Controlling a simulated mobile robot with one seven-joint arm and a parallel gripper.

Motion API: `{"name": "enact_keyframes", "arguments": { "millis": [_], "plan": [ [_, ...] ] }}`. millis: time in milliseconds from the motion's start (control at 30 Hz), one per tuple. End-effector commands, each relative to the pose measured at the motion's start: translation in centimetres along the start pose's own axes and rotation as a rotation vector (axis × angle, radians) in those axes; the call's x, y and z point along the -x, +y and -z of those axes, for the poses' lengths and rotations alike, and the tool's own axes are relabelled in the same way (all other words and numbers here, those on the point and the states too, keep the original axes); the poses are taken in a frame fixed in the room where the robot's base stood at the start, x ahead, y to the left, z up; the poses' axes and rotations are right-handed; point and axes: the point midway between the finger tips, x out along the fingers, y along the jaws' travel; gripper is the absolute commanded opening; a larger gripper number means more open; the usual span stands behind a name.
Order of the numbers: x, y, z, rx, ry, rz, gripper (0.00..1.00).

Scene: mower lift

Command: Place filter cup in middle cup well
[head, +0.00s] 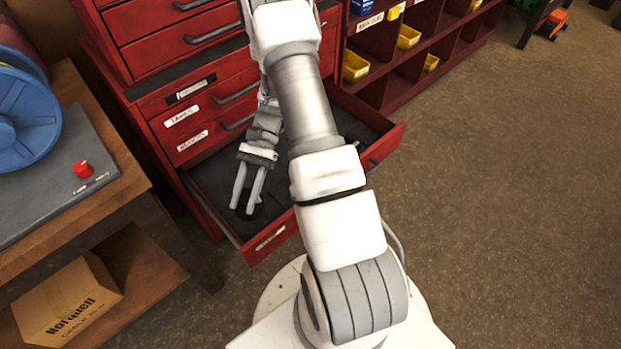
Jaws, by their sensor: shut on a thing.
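My gripper (242,210) reaches down into the open red drawer (272,238), near its front left part. Its two grey fingers are shut on a small dark round thing (256,211), which looks like the filter cup. The fingers hide part of it, and it is dark against the dark drawer inside. I cannot tell whether it touches the drawer floor or sits in a well. The cup wells cannot be made out, and my arm covers the middle of the drawer.
The red cabinet (190,70) has shut drawers above the open one. At left, a wooden bench (142,185) carries a blue reel (28,120) and a red knob (83,169). A cardboard box (68,303) is below. Red shelving (375,85) holds yellow bins.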

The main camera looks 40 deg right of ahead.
Motion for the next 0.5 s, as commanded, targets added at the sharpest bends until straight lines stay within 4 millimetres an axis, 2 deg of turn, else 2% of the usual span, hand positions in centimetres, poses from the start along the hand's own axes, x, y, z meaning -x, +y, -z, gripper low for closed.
{"name": "enact_keyframes", "arguments": {
  "millis": [33, 100, 267, 367, 500],
  "plan": [
    [-0.4, 1.2, 1.3, 0.053, -0.001, -0.102, 0.0],
    [-0.3, 3.2, 2.6, 0.134, -0.001, -0.252, 0.0],
    [1.3, 7.3, 5.9, 0.319, -0.003, -0.596, 0.0],
    [3.3, 9.3, 7.9, 0.434, -0.003, -0.811, 0.0],
    [6.9, 11.3, 10.7, 0.594, -0.004, -1.108, 0.0]
  ]
}}
